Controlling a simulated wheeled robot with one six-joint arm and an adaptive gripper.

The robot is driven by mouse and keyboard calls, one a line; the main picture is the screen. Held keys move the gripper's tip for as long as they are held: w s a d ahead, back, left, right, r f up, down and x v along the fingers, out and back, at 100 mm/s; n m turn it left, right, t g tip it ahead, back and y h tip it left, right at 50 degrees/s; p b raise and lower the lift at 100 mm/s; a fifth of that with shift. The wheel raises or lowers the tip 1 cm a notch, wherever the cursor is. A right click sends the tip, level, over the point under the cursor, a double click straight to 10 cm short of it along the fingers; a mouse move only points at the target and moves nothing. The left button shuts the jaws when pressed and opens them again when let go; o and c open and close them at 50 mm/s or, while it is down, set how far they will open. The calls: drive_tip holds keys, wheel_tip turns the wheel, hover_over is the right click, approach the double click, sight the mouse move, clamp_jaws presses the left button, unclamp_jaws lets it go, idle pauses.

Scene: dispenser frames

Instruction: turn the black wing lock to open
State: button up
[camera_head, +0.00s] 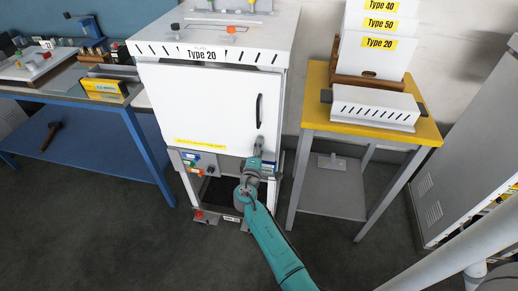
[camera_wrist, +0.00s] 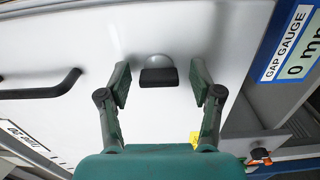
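The black wing lock (camera_wrist: 158,77) sits on a round silver base on the white door (camera_head: 205,105). In the wrist view its wing lies level across the picture. My gripper (camera_wrist: 160,84) is open, with one finger on each side of the wing and a visible gap to both. In the head view my gripper (camera_head: 258,146) is at the lower right of the door, below the black door handle (camera_head: 259,110). The lock cannot be made out there. The handle also shows at the left of the wrist view (camera_wrist: 40,92). The door looks shut.
The door belongs to a white cabinet labelled Type 20 (camera_head: 212,52). Below it is a panel with small coloured knobs (camera_head: 200,165). A yellow-topped table (camera_head: 318,100) stands close on the right, and a blue workbench (camera_head: 150,150) on the left. Dark floor lies in front.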

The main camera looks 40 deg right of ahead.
drive_tip(key=v, duration=1.2)
idle(0.6)
